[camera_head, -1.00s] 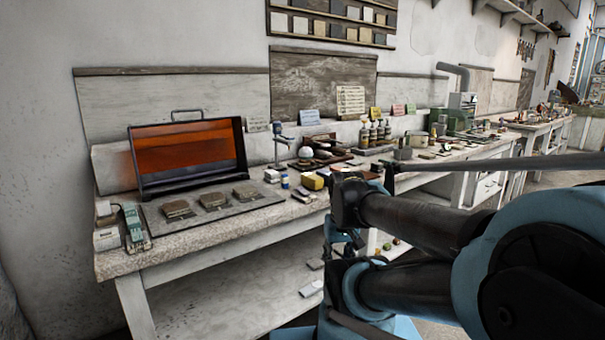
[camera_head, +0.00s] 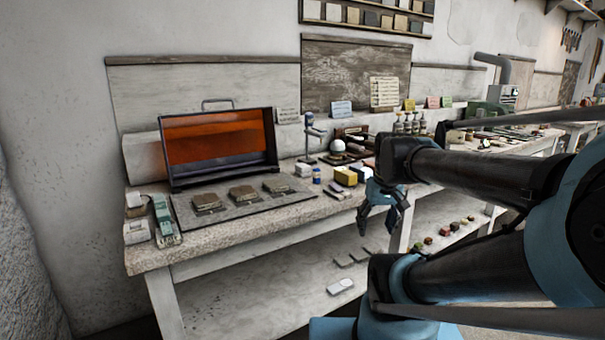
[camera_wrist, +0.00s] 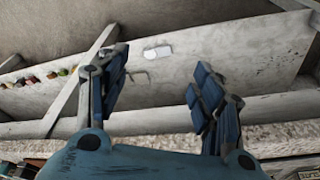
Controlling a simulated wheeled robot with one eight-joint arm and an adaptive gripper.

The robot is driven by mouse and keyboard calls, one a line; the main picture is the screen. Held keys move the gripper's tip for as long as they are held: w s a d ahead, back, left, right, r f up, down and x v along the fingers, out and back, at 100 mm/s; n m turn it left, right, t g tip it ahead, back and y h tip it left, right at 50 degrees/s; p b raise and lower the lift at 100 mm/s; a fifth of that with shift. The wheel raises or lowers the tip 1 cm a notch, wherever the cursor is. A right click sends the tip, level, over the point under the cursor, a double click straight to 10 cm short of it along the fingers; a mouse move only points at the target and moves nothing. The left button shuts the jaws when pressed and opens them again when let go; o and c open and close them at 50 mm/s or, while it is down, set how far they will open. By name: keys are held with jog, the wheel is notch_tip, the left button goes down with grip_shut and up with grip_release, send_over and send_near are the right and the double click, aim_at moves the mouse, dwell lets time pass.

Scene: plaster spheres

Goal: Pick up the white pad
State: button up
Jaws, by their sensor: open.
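A white pad (camera_head: 340,286) with rounded ends lies flat on the lower shelf under the near part of the workbench. It also shows in the wrist view (camera_wrist: 157,52), beyond and between my fingers. My gripper (camera_head: 380,222) hangs in front of the bench's front edge, above and to the right of the pad in the head view. In the wrist view my gripper (camera_wrist: 160,92) has its two blue fingers spread wide with nothing between them. It is clear of the pad.
Several thin grey pieces (camera_head: 344,261) lie behind the pad on the lower shelf (camera_head: 240,310). Coloured lumps (camera_head: 444,232) sit farther right. The stone bench top (camera_head: 250,222) overhangs the shelf, and a white leg (camera_head: 401,229) stands near my gripper. The bench top is crowded.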

jog(key=w+a+r+n, duration=0.1)
jog(key=w+a+r, duration=0.1)
jog(key=w+r, duration=0.2)
jog(key=w+a+r, duration=0.2)
jog(key=w+r, duration=0.2)
jog(key=w, duration=0.1)
jog(key=w+a+r+n, duration=0.1)
jog(key=w+a+r, duration=0.1)
jog(key=w+r, duration=0.2)
jog(key=shift+w+a+n+t+y, duration=0.25)
jog(key=shift+w+n+t+y, duration=0.05)
jog(key=shift+w+y, duration=0.15)
jog(key=w+a+r+n+y, duration=0.1)
jog(key=w+a+r, duration=0.3)
jog(key=w+a, duration=0.3)
jog(key=w+a+r+n, duration=0.2)
jog(key=w+a+r, duration=0.3)
jog(key=w, duration=0.4)
send_near(303, 165)
jog(key=x, duration=0.5)
jog(key=shift+d+f, duration=0.1)
jog(key=shift+d, duration=0.1)
jog(key=shift+t, duration=0.3)
jog(key=shift+a+x, duration=0.15)
jog(key=shift+x, duration=1.15)
jog(key=shift+a+x, duration=0.15)
jog(key=shift+x, duration=1.15)
jog(key=shift+s, duration=0.15)
jog(key=c, duration=1)
